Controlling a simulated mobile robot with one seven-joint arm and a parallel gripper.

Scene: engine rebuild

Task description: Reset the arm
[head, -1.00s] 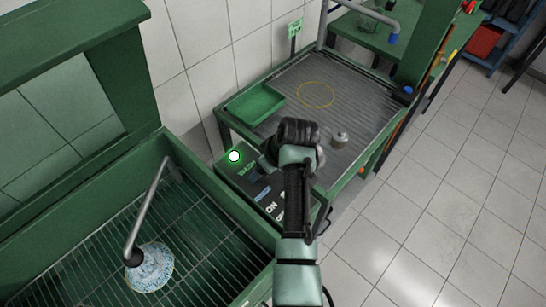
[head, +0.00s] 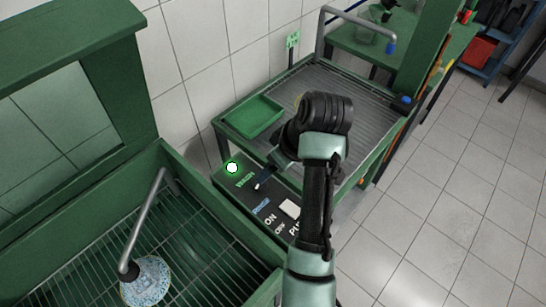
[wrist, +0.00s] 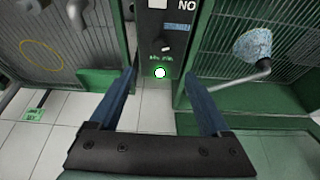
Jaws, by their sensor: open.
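My gripper (wrist: 158,80) is open and empty in the wrist view, its two blue fingers spread wide apart. Between and beyond them is the dark control panel (wrist: 153,38) with a lit green-white lamp (wrist: 160,73).
A wash basin with a wire rack (head: 75,268) is at left, with a bent pipe and speckled round head (head: 147,281). A ribbed drain table (head: 357,85) with a green tray (head: 254,117) lies behind my arm. Tiled floor at right is clear.

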